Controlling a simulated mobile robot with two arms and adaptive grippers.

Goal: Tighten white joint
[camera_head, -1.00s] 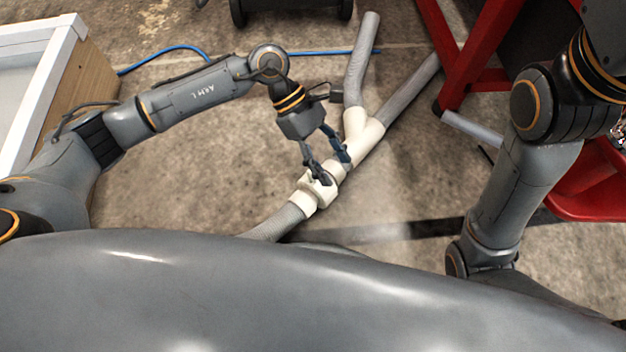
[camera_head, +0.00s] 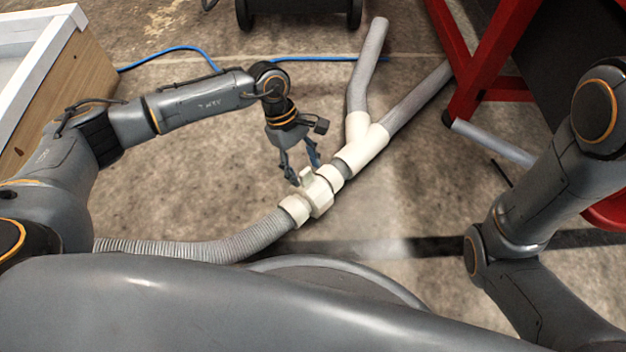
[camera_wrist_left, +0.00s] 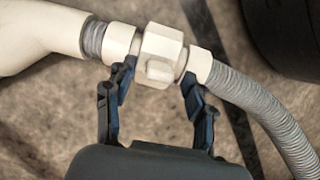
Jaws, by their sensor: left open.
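The white joint (camera_head: 317,194) is a chunky plastic coupling with a raised tab, lying in the pipe line on the floor. It joins the ribbed grey hose (camera_head: 205,251) to the white Y-shaped fitting (camera_head: 362,146). My left gripper (camera_head: 306,174) is open just to the upper left of the joint, fingers pointing down at it. In the left wrist view the joint (camera_wrist_left: 161,45) lies across the finger gap, with one fingertip near each side of it. I cannot tell whether the fingers touch it. My right arm shows at the right, but its gripper is out of the picture.
Two grey pipes (camera_head: 368,65) branch away from the Y-fitting. A red metal frame (camera_head: 490,65) stands at the upper right. A wood-sided white-rimmed box (camera_head: 62,95) is at the upper left. A blue hose (camera_head: 165,50) crosses behind. Concrete floor around the joint is open.

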